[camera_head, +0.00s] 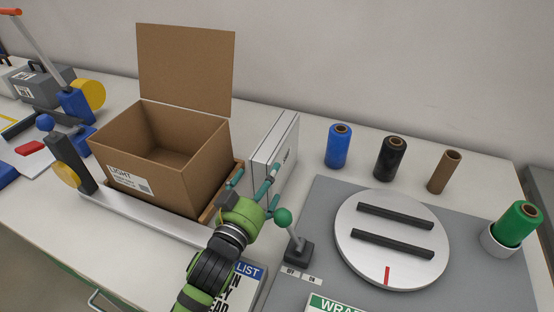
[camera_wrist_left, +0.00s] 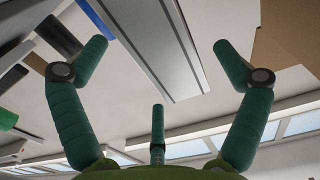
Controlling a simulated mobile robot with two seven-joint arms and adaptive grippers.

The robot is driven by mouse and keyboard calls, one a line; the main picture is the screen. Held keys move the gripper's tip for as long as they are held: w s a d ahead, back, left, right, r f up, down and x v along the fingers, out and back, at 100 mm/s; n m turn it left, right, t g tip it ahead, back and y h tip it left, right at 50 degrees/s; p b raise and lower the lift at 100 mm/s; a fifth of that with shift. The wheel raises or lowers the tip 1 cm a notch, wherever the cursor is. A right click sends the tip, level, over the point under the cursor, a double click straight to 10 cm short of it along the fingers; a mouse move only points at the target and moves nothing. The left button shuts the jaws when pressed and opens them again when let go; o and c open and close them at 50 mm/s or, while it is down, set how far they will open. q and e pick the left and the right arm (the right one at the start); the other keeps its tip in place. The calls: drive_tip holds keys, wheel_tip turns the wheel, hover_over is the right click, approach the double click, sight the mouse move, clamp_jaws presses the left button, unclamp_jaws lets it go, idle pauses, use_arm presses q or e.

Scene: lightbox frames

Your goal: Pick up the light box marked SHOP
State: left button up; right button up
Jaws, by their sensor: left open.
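A thin white box (camera_head: 272,147) stands upright on the table, just right of the open cardboard box; the small dark lettering on its side is too small to read surely. My left gripper (camera_head: 256,176), green with teal fingers, is open at the near end of this box. In the left wrist view the pale box (camera_wrist_left: 150,45) shows between and beyond the spread fingers (camera_wrist_left: 160,48); I cannot tell whether they touch it. The cardboard box (camera_head: 160,135) has a label beginning LIGHT and its lid up. My right gripper is not in view.
A lever with a green knob (camera_head: 283,216) stands close right of my gripper. A round turntable (camera_head: 390,275) with black bars is on the grey mat. Blue (camera_head: 338,147), black (camera_head: 390,158), brown (camera_head: 443,172) and green (camera_head: 518,222) rolls stand at the right. A wall is behind.

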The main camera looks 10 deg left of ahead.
sight(277, 159)
use_arm(q)
drive_tip(key=w, duration=0.3)
drive_tip(key=shift+d+r, duration=0.1)
drive_tip(key=shift+d, duration=0.1)
drive_tip(key=w, duration=0.1)
drive_tip(key=w+p, duration=0.1)
drive_tip(key=w, duration=0.1)
drive_tip(key=shift+d, duration=0.35)
drive_tip(key=shift+w, duration=0.2)
drive_tip(key=shift+s, duration=0.1)
drive_tip(key=c, duration=1.7)
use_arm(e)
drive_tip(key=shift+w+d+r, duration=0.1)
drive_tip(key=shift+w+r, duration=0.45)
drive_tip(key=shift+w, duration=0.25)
